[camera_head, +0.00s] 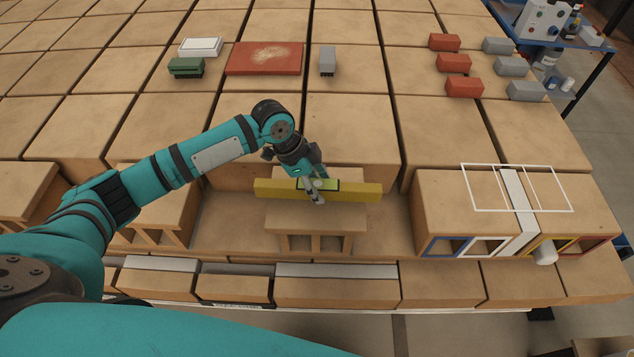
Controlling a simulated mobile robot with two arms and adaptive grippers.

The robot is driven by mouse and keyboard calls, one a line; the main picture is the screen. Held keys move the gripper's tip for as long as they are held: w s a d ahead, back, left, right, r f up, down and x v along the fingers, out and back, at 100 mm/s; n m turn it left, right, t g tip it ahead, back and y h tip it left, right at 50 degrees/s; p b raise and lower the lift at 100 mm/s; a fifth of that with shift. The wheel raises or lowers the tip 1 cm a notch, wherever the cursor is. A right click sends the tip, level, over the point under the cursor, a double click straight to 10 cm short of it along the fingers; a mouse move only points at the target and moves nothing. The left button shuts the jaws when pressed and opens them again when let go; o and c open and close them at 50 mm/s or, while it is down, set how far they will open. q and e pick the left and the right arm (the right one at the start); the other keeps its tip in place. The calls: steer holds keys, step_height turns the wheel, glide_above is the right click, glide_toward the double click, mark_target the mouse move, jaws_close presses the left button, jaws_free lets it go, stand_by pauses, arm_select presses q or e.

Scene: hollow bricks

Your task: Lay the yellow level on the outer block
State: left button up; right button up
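The yellow level (352,192) is a long bar in the middle of the camera_head view, running left to right. My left gripper (316,193) comes down on its middle from above, with a finger visible on the near side, and looks shut on it. The level crosses over a single tan hollow block (318,217) standing in a recess. I cannot tell whether it touches that block's top or hangs just above it. The far finger is hidden. My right gripper is not in view.
Tan blocks fill the surface around the recess. At right, a block (440,205) has a white outline and coloured openings. A blue cart (565,40) stands far right.

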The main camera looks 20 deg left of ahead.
arm_select(q)
steer(key=shift+r, duration=0.15)
steer(key=shift+a+r, duration=0.15)
steer(key=shift+r, duration=0.1)
steer(key=b+v, duration=0.1)
steer(key=v, duration=0.9)
steer(key=shift+s+a+r+b, duration=0.1)
steer(key=shift+r+b, duration=0.05)
steer(key=shift+b, duration=0.15)
steer(key=shift+s+a+r, duration=0.1)
steer(key=shift+a+r, duration=0.05)
steer(key=shift+r, duration=0.35)
steer(key=shift+f, duration=0.1)
